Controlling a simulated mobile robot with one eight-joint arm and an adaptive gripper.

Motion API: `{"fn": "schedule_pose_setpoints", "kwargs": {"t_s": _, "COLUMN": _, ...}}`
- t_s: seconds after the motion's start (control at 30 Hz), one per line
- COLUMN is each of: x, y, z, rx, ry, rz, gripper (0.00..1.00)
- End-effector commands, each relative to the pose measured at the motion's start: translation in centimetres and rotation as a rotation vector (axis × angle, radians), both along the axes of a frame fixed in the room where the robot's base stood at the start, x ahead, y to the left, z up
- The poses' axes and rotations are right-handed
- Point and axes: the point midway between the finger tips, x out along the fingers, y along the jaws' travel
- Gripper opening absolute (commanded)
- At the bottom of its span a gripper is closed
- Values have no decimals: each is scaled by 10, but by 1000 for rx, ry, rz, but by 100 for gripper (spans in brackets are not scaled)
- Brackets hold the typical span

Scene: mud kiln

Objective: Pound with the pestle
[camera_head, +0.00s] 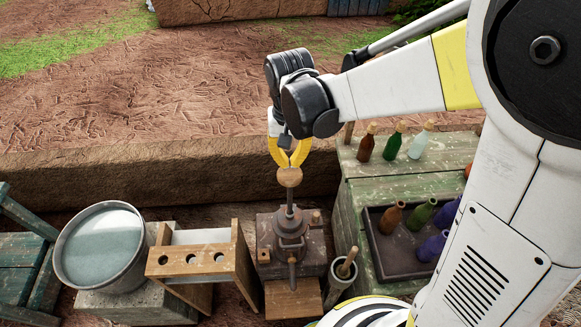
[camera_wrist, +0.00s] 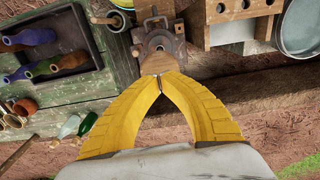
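My gripper (camera_head: 290,165) has yellow fingers whose tips meet just above a round wooden knob (camera_head: 290,178). The knob tops an upright metal rod (camera_head: 290,199) that runs down into a dark grey metal device (camera_head: 290,232). In the wrist view my gripper (camera_wrist: 160,81) shows its tips together, with the wooden knob (camera_wrist: 158,64) right beyond them; I cannot tell whether they touch it. A wooden pestle (camera_head: 347,263) leans in a grey mortar (camera_head: 341,276) right of the device. The mortar also shows at the top of the wrist view (camera_wrist: 115,22).
A wooden rack with round holes (camera_head: 190,261) and a wide basin of pale liquid (camera_head: 101,246) stand to the left. A green table (camera_head: 376,172) on the right holds bottles and a dark tray (camera_head: 389,264). A low mud ledge (camera_head: 150,175) runs behind.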

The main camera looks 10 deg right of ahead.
Motion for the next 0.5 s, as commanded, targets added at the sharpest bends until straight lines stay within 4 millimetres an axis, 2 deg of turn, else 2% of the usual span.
{"fn": "schedule_pose_setpoints", "kwargs": {"t_s": 0.27, "x": 0, "y": 0, "z": 2, "rx": 0, "ry": 0, "rz": 0, "gripper": 0}}
{"fn": "schedule_pose_setpoints", "kwargs": {"t_s": 0.5, "x": 0, "y": 0, "z": 26, "rx": 0, "ry": 0, "rz": 0, "gripper": 0}}
